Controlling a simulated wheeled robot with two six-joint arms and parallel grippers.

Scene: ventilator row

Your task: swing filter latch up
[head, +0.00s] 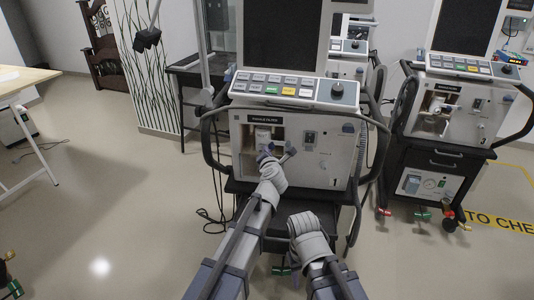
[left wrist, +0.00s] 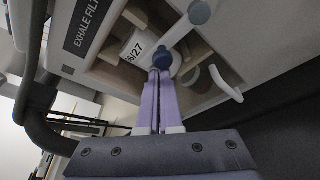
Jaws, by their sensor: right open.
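The exhale filter bay (head: 240,140) is an open recess in the front of the middle ventilator. In the left wrist view, a white filter (left wrist: 135,48) marked with a number sits in the bay. A pale lever with a blue knob (left wrist: 199,12), apparently the latch, slants across the filter front from a grey round end.
A white hooked piece (left wrist: 226,85) sticks out at the bay's right in the left wrist view. The ventilator's dark side handle (head: 208,145) curves at its left. Another ventilator (head: 460,110) stands to the right. Open floor (head: 110,200) lies to the left.

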